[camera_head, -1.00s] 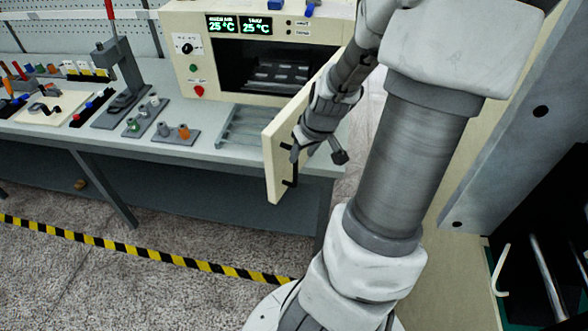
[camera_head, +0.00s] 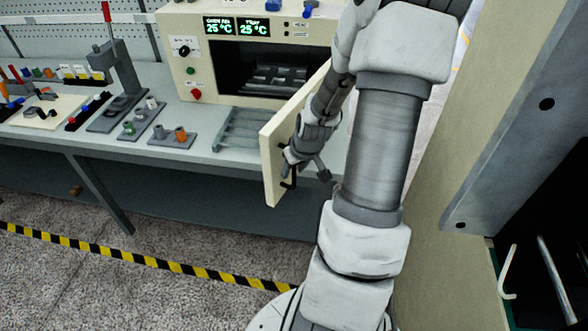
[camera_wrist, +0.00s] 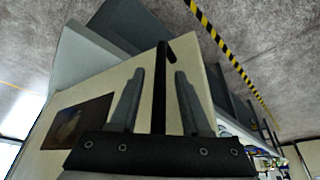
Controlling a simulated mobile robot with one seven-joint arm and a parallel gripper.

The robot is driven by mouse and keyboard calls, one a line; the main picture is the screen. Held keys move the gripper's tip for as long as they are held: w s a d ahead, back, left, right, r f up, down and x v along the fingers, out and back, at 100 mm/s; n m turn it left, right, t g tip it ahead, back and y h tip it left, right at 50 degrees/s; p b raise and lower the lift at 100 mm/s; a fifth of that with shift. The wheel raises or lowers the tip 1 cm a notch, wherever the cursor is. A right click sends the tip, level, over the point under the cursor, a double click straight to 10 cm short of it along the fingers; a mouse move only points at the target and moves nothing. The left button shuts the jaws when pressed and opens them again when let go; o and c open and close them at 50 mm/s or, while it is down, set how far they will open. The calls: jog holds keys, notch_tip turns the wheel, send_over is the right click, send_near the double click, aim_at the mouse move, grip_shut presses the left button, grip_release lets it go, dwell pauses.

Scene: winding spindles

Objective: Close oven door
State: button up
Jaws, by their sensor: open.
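The cream oven (camera_head: 183,68) stands on the bench with its front opening uncovered and a dark rack inside. Its cream door (camera_head: 270,172) is swung open and sticks out past the bench's front edge. A black bar handle (camera_head: 289,184) is on the door's outer face. My gripper (camera_head: 304,168) is at the outer side of the door, by the handle. In the wrist view my gripper (camera_wrist: 158,92) has its two fingers apart, with the black handle (camera_wrist: 160,75) between them and the door (camera_wrist: 205,75) behind. I cannot tell whether the fingers touch the handle.
A grey slotted tray (camera_head: 250,130) lies on the bench (camera_head: 190,148) in front of the oven. Small fixtures (camera_head: 142,118) and a press (camera_head: 122,85) stand to the left. A cream panel (camera_head: 440,200) rises on the right. Yellow-black tape (camera_head: 130,255) crosses the floor.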

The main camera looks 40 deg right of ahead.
grip_shut()
dwell(1.4)
